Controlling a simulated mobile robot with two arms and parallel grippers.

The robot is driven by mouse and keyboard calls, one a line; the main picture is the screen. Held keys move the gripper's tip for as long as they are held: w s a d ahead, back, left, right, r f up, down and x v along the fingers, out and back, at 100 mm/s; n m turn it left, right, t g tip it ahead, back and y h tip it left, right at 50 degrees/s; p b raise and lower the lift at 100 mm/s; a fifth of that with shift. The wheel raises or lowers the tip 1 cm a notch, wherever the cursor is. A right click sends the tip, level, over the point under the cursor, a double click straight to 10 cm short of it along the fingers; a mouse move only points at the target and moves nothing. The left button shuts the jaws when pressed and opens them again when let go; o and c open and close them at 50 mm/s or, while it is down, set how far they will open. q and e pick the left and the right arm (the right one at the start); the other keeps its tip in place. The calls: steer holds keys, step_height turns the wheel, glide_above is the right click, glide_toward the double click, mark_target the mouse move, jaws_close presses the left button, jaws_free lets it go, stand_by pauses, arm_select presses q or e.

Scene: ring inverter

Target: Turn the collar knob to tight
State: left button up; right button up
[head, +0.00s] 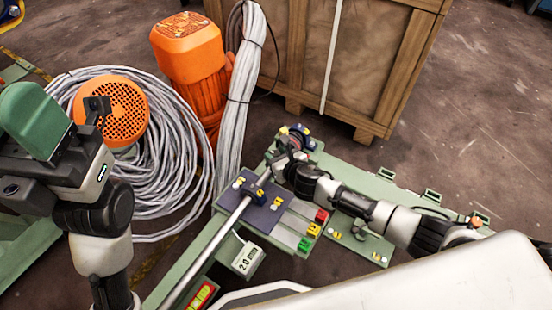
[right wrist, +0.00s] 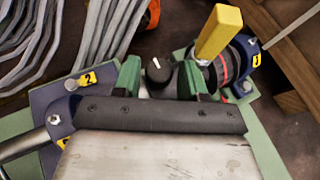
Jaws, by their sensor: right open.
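The collar knob (right wrist: 158,70) is small and black with a white pointer mark, seen in the right wrist view. My right gripper (right wrist: 160,80) is open, with one green fingertip to each side of the knob. Narrow gaps seem to show on both sides; I cannot tell if either finger touches it. In the head view my right gripper (head: 290,147) reaches the far end of the green bench, and its wrist hides much of the knob area. My left gripper (head: 62,125) is at the left edge, away from the bench, its jaw opening unclear.
Coiled grey cable (head: 180,165), orange motors (head: 187,50) and a wooden crate (head: 345,50) stand behind.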

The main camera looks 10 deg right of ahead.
steer(key=shift+w+a, duration=0.15)
steer(key=shift+w, duration=0.15)
steer(key=c, duration=0.6)
